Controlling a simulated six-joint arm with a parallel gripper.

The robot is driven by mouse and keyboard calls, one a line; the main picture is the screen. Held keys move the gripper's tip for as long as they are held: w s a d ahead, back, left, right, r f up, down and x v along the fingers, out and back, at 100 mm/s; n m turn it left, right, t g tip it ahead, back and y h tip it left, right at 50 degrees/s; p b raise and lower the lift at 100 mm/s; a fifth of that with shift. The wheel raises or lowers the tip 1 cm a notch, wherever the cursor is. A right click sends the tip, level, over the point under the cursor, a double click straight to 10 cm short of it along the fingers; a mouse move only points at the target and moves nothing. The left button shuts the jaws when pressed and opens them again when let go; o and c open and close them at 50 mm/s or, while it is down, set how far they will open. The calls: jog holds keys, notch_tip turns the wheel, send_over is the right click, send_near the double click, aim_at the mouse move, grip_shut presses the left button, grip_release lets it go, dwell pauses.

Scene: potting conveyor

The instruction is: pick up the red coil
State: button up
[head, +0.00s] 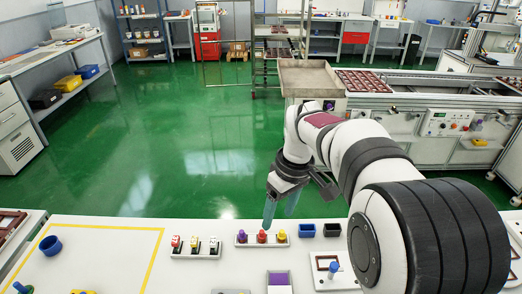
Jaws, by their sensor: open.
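A small red coil-like piece (262,237) stands in the middle of a white holder (262,245) near the table's far edge, between a purple piece (242,237) and a yellow piece (281,236). Another small piece, red and white (176,242), stands in a second holder to the left; the picture is too small to tell its kind. My gripper (280,212) is open, its two bluish fingers pointing down. In the picture its fingertips are just above the red and yellow pieces, apart from them as far as I can tell. Nothing shows between the fingers.
A blue box (307,230) and a black box (332,230) stand right of the holder. A purple-topped block (278,279) is in front. My arm covers the table's right part.

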aim_at(262, 231)
jog(key=w+a+f+n, duration=0.2)
jog(key=w+f+n, duration=0.4)
jog(key=w, duration=0.4)
jog(key=f, duration=0.5)
jog(key=a+f, duration=0.1)
jog(key=f, duration=1)
jog(key=shift+w+a, duration=0.3)
jog(key=shift+w, duration=0.1)
jog(key=shift+r, duration=0.1)
grip_shut()
